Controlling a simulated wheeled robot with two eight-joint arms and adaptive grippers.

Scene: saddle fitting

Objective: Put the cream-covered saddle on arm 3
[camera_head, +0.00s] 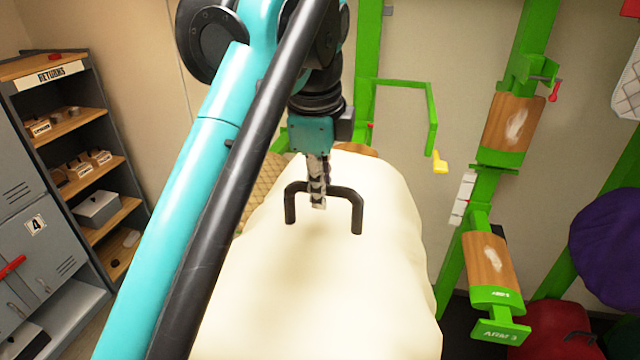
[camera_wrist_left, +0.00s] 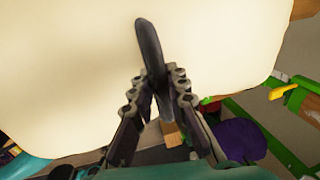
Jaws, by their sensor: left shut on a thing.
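The cream-covered saddle (camera_head: 330,275) fills the lower middle of the head view, with a black handle (camera_head: 358,212) on top. My left gripper (camera_head: 318,192) comes down from above and is shut on that handle. In the left wrist view the fingers (camera_wrist_left: 160,92) close on either side of the black handle (camera_wrist_left: 148,40), with the cream cover (camera_wrist_left: 70,70) behind. Arm 3 (camera_head: 490,262) is a green bracket with a wood-coloured top, right of the saddle, labelled ARM 3 at its front end. I cannot tell whether anything supports the saddle from below. My right gripper is not in view.
Another wood-topped arm (camera_head: 515,125) with a pale patch is above arm 3 on the green rack. A green bracket with a yellow tip (camera_head: 440,165) juts out behind the saddle. A purple covered thing (camera_head: 610,238) is at the right. A RETURNS shelf (camera_head: 92,158) stands at the left.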

